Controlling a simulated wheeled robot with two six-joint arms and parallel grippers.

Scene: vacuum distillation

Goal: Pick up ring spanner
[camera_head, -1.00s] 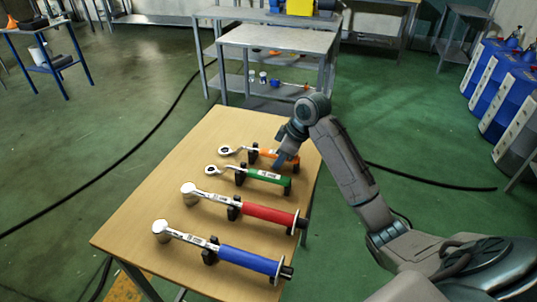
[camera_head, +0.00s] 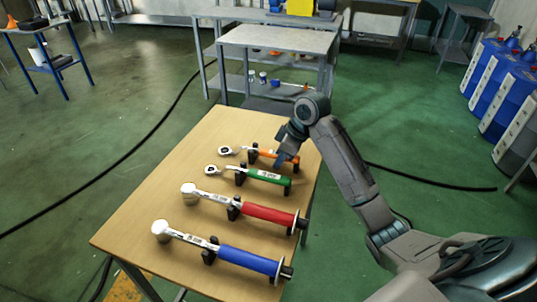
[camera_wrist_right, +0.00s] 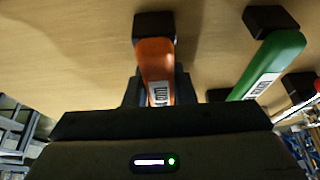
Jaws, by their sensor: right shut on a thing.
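The spanner with the orange handle (camera_head: 265,153) lies at the far end of the wooden table, its silver ring head pointing left, and seems to rest on its black holders. My right gripper (camera_head: 281,162) is over the handle's right end and shut on it. In the right wrist view the orange handle (camera_wrist_right: 155,60) with a white label runs up from between the dark fingers towards a black holder block (camera_wrist_right: 154,25). The fingertips are partly hidden by the gripper body. My left gripper is not in view.
A green-handled spanner (camera_head: 263,175) lies close beside the orange one. Red-handled (camera_head: 268,213) and blue-handled (camera_head: 248,260) wrenches lie nearer on holders. The table's left part (camera_head: 150,205) is bare. A grey metal table (camera_head: 280,40) stands behind.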

